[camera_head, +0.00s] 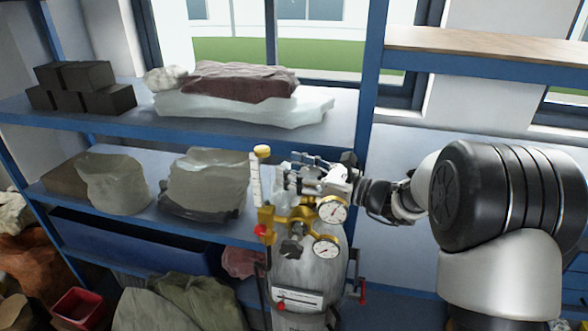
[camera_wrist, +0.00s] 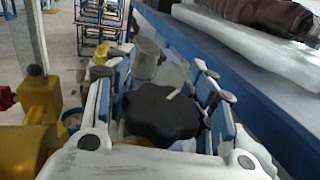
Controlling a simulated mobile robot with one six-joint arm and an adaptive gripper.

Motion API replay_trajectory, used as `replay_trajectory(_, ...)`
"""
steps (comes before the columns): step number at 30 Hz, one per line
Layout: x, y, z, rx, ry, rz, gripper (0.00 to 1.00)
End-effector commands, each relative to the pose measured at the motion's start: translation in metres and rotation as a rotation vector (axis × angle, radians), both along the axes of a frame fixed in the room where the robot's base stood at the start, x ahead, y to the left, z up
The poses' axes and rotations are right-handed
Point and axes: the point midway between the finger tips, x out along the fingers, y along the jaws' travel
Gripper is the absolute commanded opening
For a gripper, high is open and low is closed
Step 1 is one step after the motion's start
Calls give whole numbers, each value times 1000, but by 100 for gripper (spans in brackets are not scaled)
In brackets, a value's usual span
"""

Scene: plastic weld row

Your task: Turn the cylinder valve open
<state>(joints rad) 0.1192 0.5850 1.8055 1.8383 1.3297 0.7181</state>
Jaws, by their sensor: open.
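The gas cylinder (camera_head: 296,272) stands upright, grey, with a brass regulator (camera_head: 296,216) and two round gauges at its top. My gripper (camera_head: 303,178) reaches in from the right just above the regulator, its fingers pointing left. In the wrist view, a black lobed valve knob (camera_wrist: 162,112) with a pale mark on top sits between the blue-padded fingers of my gripper (camera_wrist: 158,88). The fingers are open, one on each side of the knob; whether either pad touches it is unclear. In the head view I cannot clearly make out the knob among the gripper parts.
A clear flowmeter tube (camera_head: 255,181) with a yellow top stands just left of the gripper. Blue shelving (camera_head: 180,122) with wrapped bundles and dark blocks (camera_head: 85,87) is behind and left. Brass fittings (camera_wrist: 35,125) lie close by the left finger in the wrist view.

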Motion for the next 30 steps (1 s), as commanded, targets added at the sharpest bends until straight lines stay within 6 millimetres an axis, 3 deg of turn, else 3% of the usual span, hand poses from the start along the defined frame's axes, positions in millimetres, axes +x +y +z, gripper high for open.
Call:
replay_trajectory(9, 1, 2, 0, -1, 0, 0, 49)
replay_trajectory(26, 1, 1, 0, -1, 0, 0, 12)
replay_trajectory(30, 1, 1, -1, -2, 1, 0, 8)
